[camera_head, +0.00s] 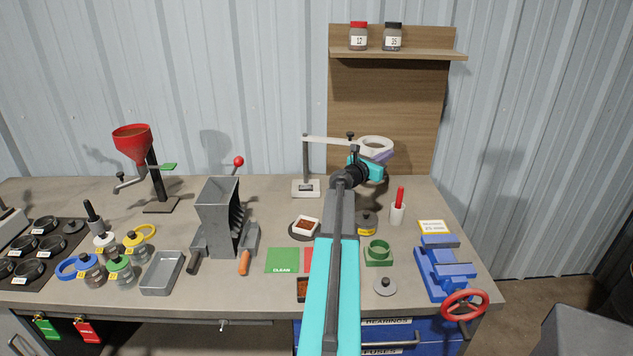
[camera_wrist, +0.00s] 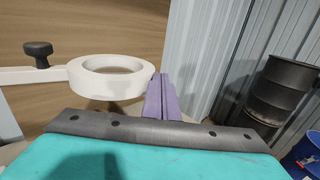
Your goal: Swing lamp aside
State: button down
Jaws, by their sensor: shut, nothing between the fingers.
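The lamp stands at the back middle of the bench, with a white base (camera_head: 306,187), a dark post and a pale arm reaching right to a white ring head (camera_head: 376,143). The ring (camera_wrist: 82,88) also shows in the wrist view, with a black knob (camera_wrist: 38,49) on its arm. My gripper (camera_head: 383,157) is at the ring's right side, its purple fingers shut and empty. In the wrist view the fingers (camera_wrist: 160,92) stand just right of the ring; I cannot tell whether they touch it. My arm hides part of the bench middle.
A wooden back panel (camera_head: 385,110) with a shelf (camera_head: 395,54) and two jars stands behind the lamp. A grey hopper (camera_head: 217,205) with a red-knobbed lever is left of it. A white holder with a red-handled tool (camera_head: 398,210) and a blue vise (camera_head: 440,268) are at right.

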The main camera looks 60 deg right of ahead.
jog(key=shift+w+d, duration=0.3)
jog(key=shift+d, duration=0.5)
jog(key=shift+w, duration=0.1)
